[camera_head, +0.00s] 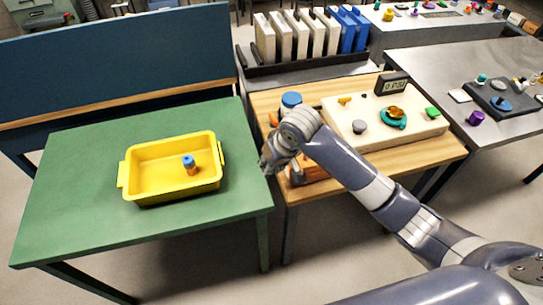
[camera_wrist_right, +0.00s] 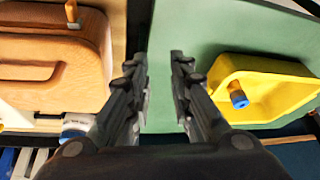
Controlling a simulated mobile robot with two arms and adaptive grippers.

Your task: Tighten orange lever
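Small orange lever-like pieces show in the head view: one (camera_head: 344,100) at the back left of a white board (camera_head: 366,133), and one (camera_head: 396,112) on a teal disc on the same board. I cannot tell which is the named lever. My right gripper (camera_head: 266,163) hangs in the gap between the green table and the wooden table, left of the board and apart from both pieces. In the right wrist view its two fingers (camera_wrist_right: 163,56) are apart with nothing between them. My left gripper is out of view.
A yellow tray (camera_head: 132,168) holding a blue-topped orange cylinder (camera_head: 190,164) stands on the green table (camera_head: 70,190). An orange-brown block (camera_head: 312,166), partly hidden by my arm, and a blue-capped jar (camera_head: 291,101) stand on the wooden table.

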